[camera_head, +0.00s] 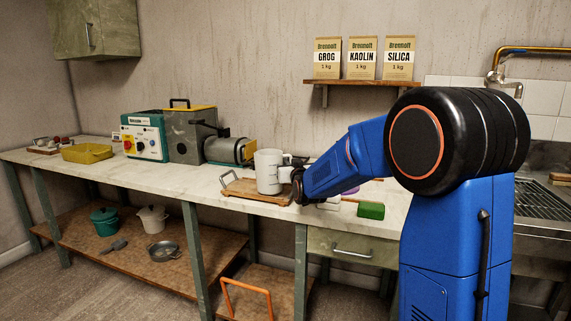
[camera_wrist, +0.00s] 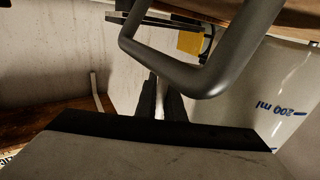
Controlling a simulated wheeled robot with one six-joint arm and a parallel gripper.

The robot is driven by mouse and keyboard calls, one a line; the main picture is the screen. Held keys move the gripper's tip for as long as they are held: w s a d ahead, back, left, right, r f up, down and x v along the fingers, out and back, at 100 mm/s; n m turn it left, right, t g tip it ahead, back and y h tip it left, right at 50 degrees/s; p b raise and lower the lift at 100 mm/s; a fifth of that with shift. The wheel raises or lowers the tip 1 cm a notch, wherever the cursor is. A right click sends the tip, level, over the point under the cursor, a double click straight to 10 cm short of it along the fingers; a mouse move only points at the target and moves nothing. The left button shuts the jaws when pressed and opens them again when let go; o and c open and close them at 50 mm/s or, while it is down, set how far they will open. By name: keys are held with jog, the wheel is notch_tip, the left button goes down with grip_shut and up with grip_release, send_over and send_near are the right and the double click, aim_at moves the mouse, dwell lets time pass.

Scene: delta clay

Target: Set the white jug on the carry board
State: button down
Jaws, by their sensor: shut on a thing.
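The white jug (camera_head: 267,172) is upright over the wooden carry board (camera_head: 238,188) on the worktop. I cannot tell for sure whether its base touches the board. My gripper (camera_head: 297,180) is at the jug's right side, shut on the jug's handle. In the wrist view, which is upside down, my gripper's fingers (camera_wrist: 160,102) close around a thin pale strip of that handle. The jug's wall (camera_wrist: 270,95) shows a blue 200 ml mark there. A thick grey metal loop (camera_wrist: 205,80) crosses close by.
A grey machine (camera_head: 187,135) and a teal control box (camera_head: 145,135) stand behind and left of the board. A green block (camera_head: 371,210) lies to the right. A yellow tray (camera_head: 88,153) is far left. A wall shelf (camera_head: 362,83) holds three bags. Worktop left of the board is clear.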

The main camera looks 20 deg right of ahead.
jog(key=shift+w, duration=0.5)
jog(key=w, duration=0.1)
jog(key=w+f, duration=0.1)
jog(key=w, duration=0.1)
jog(key=shift+f, duration=0.25)
jog(key=c, duration=1.9)
grip_release()
jog(key=shift+f, duration=0.1)
jog(key=shift+o, duration=0.2)
